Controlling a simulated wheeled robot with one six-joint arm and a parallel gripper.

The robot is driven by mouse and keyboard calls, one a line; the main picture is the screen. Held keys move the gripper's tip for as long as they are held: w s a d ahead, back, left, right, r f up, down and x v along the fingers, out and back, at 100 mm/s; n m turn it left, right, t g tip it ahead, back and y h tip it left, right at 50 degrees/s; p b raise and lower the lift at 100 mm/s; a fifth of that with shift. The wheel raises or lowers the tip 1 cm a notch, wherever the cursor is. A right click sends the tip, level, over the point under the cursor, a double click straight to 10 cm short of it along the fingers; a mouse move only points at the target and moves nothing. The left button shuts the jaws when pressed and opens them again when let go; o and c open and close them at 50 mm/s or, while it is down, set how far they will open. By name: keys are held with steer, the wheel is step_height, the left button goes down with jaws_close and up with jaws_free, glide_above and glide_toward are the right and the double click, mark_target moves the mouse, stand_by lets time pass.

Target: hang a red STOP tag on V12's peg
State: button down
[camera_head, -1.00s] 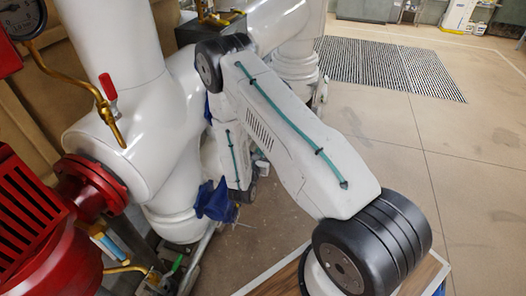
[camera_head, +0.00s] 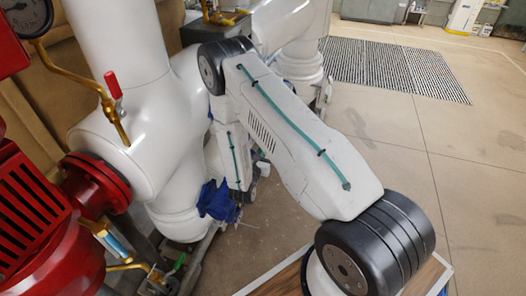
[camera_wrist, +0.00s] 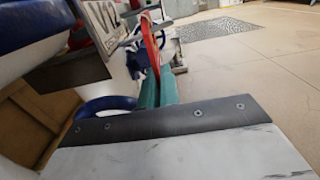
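In the wrist view, a red tag (camera_wrist: 150,45), seen nearly edge-on, stands up from between the green fingers of my gripper (camera_wrist: 157,88). The fingers are close together on it. A plate marked V12 (camera_wrist: 103,22) is just left of the tag. The peg cannot be told apart from the parts around the tag, and I cannot tell whether the tag touches it. In the head view, my arm hides the gripper and the tag; a blue part (camera_head: 217,200) shows beside my wrist.
A blue ring (camera_wrist: 105,104) lies left of the fingers. White pipes (camera_head: 125,60), a red flanged machine (camera_head: 35,215) and a brass cock with a red handle (camera_head: 113,88) crowd the left. The floor (camera_head: 460,150) at right is open, with a striped grating (camera_head: 385,68) farther back.

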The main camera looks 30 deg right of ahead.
steer(key=shift+w+a+f, duration=0.1)
steer(key=shift+f, duration=0.15)
stand_by(0.4)
steer(key=c, duration=1.6)
jaws_free()
steer(key=shift+o, duration=0.2)
steer(key=v, duration=0.7)
steer(key=shift+s+a, duration=0.25)
steer(key=shift+a, duration=0.05)
